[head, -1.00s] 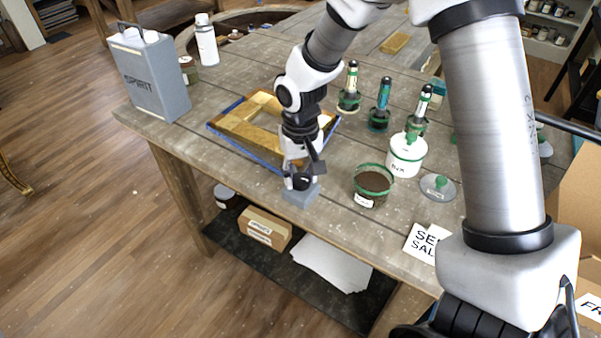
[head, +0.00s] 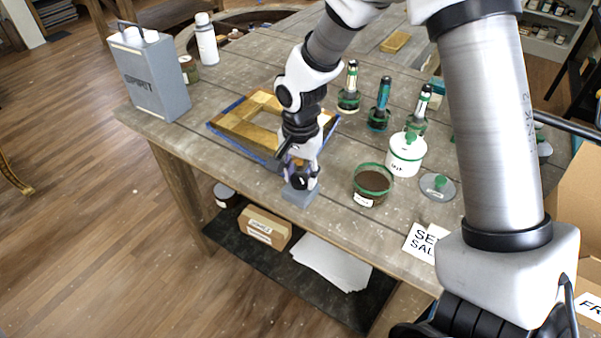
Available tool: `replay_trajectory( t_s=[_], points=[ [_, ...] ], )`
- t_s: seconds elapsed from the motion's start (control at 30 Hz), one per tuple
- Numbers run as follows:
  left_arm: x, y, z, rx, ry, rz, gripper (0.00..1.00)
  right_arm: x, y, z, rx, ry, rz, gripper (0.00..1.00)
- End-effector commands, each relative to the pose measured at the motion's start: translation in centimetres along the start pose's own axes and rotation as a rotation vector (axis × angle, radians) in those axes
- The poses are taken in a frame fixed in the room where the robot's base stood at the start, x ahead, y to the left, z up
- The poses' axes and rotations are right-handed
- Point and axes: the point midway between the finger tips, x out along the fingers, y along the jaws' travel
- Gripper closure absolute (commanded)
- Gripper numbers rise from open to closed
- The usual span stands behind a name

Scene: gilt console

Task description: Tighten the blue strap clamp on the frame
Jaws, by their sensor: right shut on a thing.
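A gilt frame (head: 240,128) lies flat on the grey wooden table, with a blue strap (head: 228,143) around its outer edge. A small grey-blue block (head: 298,196), seemingly the clamp's body, sits at the frame's near corner. My right gripper (head: 299,182) points down onto the top of this block and is shut on the clamp there. The fingers hide most of the gripped part, so its shape cannot be told. My left gripper is out of view.
A grey spirit can (head: 152,78) is at the left. The table's front edge is close.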

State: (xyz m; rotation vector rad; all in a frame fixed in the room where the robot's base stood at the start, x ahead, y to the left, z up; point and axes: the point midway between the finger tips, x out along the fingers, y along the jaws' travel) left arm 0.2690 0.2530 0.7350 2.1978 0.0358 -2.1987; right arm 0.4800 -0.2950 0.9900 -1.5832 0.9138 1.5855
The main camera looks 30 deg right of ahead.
Motion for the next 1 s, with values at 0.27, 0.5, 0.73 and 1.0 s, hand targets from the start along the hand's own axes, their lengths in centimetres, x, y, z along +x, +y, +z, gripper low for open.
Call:
replay_trajectory(
  t_s=[0.27, 0.5, 0.73, 1.0],
  points=[
    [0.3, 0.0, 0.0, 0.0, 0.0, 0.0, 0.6, -0.01, -0.07, -0.05, 0.221, 0.001, -0.003, 0.93],
    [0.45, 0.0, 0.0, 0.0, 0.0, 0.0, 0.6, -0.04, -0.08, -0.05, 0.342, 0.001, -0.003, 0.93],
    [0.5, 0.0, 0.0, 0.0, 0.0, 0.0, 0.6, -0.07, -0.08, -0.05, 0.389, 0.001, -0.003, 0.93],
    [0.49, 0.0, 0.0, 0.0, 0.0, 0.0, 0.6, -0.09, -0.08, -0.05, 0.396, 0.001, -0.003, 0.93]
  ],
)
